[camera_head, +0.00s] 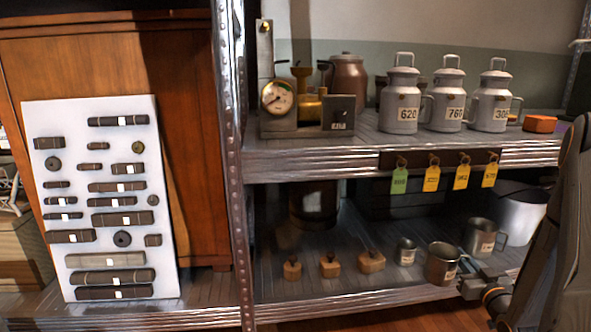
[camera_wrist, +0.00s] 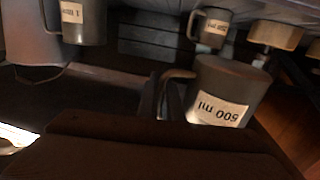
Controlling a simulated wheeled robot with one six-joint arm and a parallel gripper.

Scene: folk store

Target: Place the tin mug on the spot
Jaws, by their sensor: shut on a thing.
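My gripper (camera_head: 468,276) is at the lower right of the head view, on the lower shelf. It is shut on the handle of the middle tin mug (camera_head: 441,263), a grey metal cup. I cannot tell whether the mug is touching the shelf. A smaller mug (camera_head: 405,251) stands to its left and a larger mug (camera_head: 480,237) behind it to the right. No marked spot can be made out.
Several knobbed wooden blocks, one of them here (camera_head: 371,261), stand left of the mugs on the lower shelf (camera_head: 330,298). A white bucket (camera_head: 521,217) is at the right. Coloured tags (camera_head: 432,179) hang from the upper shelf edge (camera_head: 300,162). A metal post (camera_head: 231,150) bounds the left.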

